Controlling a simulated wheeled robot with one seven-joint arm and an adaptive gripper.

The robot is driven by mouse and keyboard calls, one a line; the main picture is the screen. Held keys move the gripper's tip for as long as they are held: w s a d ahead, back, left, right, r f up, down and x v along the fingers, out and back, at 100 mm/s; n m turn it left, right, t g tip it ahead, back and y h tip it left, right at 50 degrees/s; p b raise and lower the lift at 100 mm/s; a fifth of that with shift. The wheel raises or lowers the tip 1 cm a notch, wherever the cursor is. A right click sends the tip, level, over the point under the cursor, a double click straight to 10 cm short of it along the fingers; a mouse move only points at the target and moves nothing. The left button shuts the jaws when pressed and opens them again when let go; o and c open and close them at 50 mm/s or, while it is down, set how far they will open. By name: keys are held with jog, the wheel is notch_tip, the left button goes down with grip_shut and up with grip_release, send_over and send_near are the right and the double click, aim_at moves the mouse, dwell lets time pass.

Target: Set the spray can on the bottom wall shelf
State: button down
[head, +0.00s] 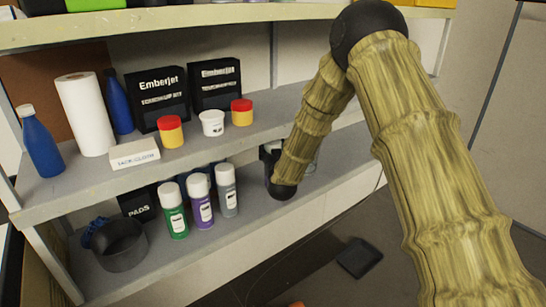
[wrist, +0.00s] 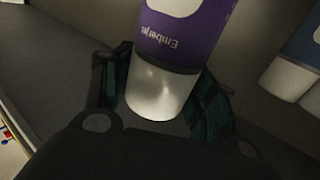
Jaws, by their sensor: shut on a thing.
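In the wrist view, a purple spray can (wrist: 180,35) with a pale cap (wrist: 158,92) sits between the fingers of my gripper (wrist: 162,95). The gripper is shut on it, near the cap end. In the head view my gripper (head: 268,156) is mostly hidden behind my arm, at the right part of the bottom wall shelf (head: 215,240). A small pale part shows just right of my arm there; I cannot tell whether it is the held can. Whether the can touches the shelf is hidden.
Green (head: 173,212), purple (head: 201,203) and grey (head: 227,194) cans stand on the bottom shelf, left of my gripper. A dark round container (head: 120,248) is at its left end. The middle shelf (head: 75,190) above holds boxes, tubs, bottles and a paper roll (head: 84,115).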

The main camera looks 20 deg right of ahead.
jog(key=shift+f+p, duration=0.55)
jog(key=shift+f, duration=1.2)
jog(key=c, duration=0.5)
grip_release()
jog(key=shift+f, duration=0.1)
jog(key=shift+s, duration=0.1)
